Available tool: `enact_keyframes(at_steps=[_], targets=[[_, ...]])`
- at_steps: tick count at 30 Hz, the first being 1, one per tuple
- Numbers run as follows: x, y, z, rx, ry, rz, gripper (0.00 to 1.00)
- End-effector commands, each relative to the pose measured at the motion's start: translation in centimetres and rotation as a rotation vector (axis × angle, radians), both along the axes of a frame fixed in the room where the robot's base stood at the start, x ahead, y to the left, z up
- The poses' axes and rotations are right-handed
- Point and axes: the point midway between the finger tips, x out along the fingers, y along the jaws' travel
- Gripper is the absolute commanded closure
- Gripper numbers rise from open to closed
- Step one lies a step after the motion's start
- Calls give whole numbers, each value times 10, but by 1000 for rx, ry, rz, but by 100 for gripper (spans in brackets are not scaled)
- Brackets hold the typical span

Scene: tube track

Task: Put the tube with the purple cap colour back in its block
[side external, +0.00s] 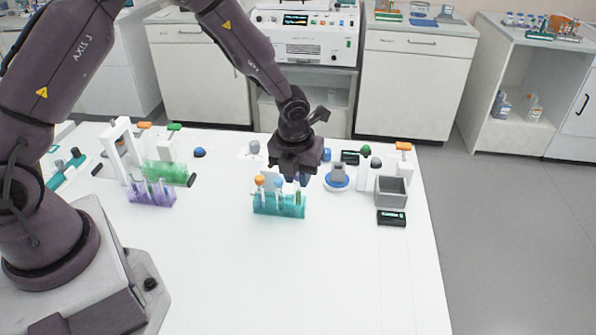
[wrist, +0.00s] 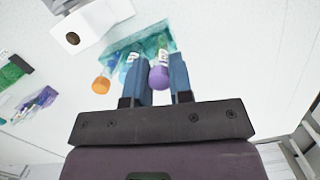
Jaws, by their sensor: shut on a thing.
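The tube with the purple cap (wrist: 159,78) is between the two blue fingers of my gripper (wrist: 160,82) in the wrist view, and the fingers are shut on it. Its body runs toward the teal block (wrist: 118,46); I cannot tell how deep it sits in a hole. In the side view my gripper (side external: 297,178) points down over the right end of the teal block (side external: 279,210), largely hiding the purple cap. A tube with an orange cap (side external: 260,181) and one with a blue cap (side external: 279,183) stand in the same block.
A purple block (side external: 152,199) with several tubes and a green block (side external: 165,170) stand at the left by a white stand (side external: 120,150). A grey bin (side external: 390,191), a dark device (side external: 391,218) and a blue-white round device (side external: 337,182) stand at the right. The front of the table is clear.

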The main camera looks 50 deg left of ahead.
Motion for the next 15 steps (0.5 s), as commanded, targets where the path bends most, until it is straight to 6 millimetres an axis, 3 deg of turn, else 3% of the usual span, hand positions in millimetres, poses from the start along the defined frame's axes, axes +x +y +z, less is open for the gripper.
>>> enact_keyframes(at_steps=[15], targets=[[0, 0, -8, 0, 0, 0, 95]])
